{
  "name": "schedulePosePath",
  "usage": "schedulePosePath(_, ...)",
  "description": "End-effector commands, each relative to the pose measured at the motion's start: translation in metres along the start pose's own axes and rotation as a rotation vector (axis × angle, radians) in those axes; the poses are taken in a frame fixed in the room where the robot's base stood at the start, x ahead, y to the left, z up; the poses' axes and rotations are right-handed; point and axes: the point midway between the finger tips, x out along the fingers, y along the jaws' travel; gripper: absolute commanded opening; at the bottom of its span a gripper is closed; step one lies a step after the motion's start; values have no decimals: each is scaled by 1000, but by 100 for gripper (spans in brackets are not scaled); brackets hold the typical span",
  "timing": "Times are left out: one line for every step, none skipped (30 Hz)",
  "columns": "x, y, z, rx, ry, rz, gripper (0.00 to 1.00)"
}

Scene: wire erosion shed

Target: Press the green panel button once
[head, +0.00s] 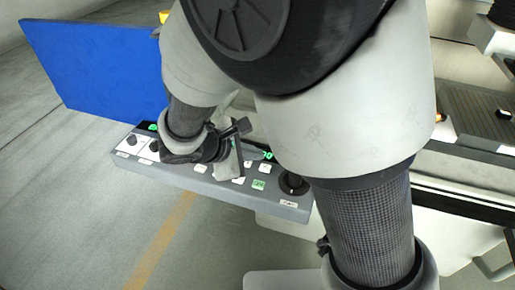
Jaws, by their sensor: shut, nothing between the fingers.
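The control panel (180,179) is a grey box with a sloped face, in the middle of the head view. A small square green button (258,184) with pale marks sits on its face, right of the middle, among several white square buttons. My gripper (236,164) is over the panel's middle, just left of the green button in the picture. Its fingers look closed and hold nothing. I cannot tell whether they touch the panel. My gripper and wrist hide part of the panel's face and display.
A black knob (293,183) stands right of the green button. Green digits (267,155) glow behind it. A large blue board (95,65) rises behind the panel at left. A machine bed (480,115) lies at right. Open floor with a yellow stripe (165,240) lies in front.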

Motion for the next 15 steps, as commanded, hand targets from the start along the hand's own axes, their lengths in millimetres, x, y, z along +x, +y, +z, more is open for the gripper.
schedulePosePath(1, -1, -1, 0, 0, 0, 0)
schedulePosePath(2, -2, -1, 1, 0, -1, 0)
schedulePosePath(3, -2, -2, 1, 0, -1, 0)
schedulePosePath(4, -3, -3, 1, 0, -1, 0)
schedulePosePath(6, -4, -4, 1, 0, -1, 0)
schedulePosePath(8, -6, -6, 1, 0, -1, 0)
schedulePosePath(10, -8, -7, 1, 0, -1, 0)
schedulePosePath(12, -9, -9, 1, 0, -1, 0)
schedulePosePath(16, -12, -11, 1, -1, -1, 0)
schedulePosePath(18, -14, -13, 1, -1, -1, 0)
schedulePosePath(21, -16, -15, 1, -1, -1, 0)
schedulePosePath(25, -18, -18, 1, -1, -1, 0)
schedulePosePath(28, -21, -20, 0, -1, -1, 0)
schedulePosePath(31, -23, -22, 0, -1, -1, 0)
schedulePosePath(35, -26, -25, 0, -1, -1, 0)
